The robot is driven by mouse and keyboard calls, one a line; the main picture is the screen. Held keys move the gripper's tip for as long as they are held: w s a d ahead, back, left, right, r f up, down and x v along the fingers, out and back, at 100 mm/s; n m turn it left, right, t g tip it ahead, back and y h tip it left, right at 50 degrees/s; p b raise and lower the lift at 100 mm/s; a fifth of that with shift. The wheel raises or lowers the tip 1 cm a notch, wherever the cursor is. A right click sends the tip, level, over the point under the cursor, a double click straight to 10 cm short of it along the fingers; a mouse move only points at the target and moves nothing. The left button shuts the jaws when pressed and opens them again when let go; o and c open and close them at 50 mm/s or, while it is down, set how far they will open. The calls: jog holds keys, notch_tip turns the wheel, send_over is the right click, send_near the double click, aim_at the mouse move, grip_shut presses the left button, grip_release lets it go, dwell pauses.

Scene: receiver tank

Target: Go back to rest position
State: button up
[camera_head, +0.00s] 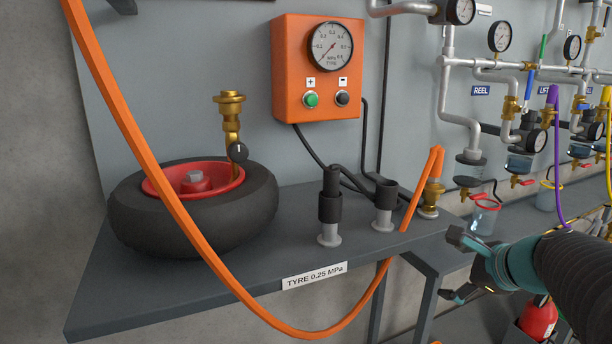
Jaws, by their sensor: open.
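My gripper (457,268) shows at the lower right, in front of the shelf's right end. Its fingers are spread apart and nothing shows between them. My dark arm reaches in from the right edge behind it. The gripper is apart from the tyre, the hose and the orange box.
A black tyre (195,232) with a red hub lies on the grey shelf (215,290). An orange hose (150,155) hangs in a loop before it. An orange gauge box (290,70), two black-topped fittings (330,205), pipes and a red extinguisher (538,318) are nearby.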

jog(key=s+a+f+n+g+h+p, duration=0.1)
jog(key=s+a+n+g, duration=0.1)
jog(key=s+a+n, duration=0.4)
jog(key=s+a+f+n+g+h+p, duration=0.1)
jog(key=s+a+f+n+g+p, duration=0.1)
jog(key=s+a+n, duration=0.5)
jog(key=shift+s+a+n, duration=0.15)
jog(key=shift+s+n, duration=2.1)
jog(key=shift+n, duration=2.95)
jog(key=shift+f, duration=0.1)
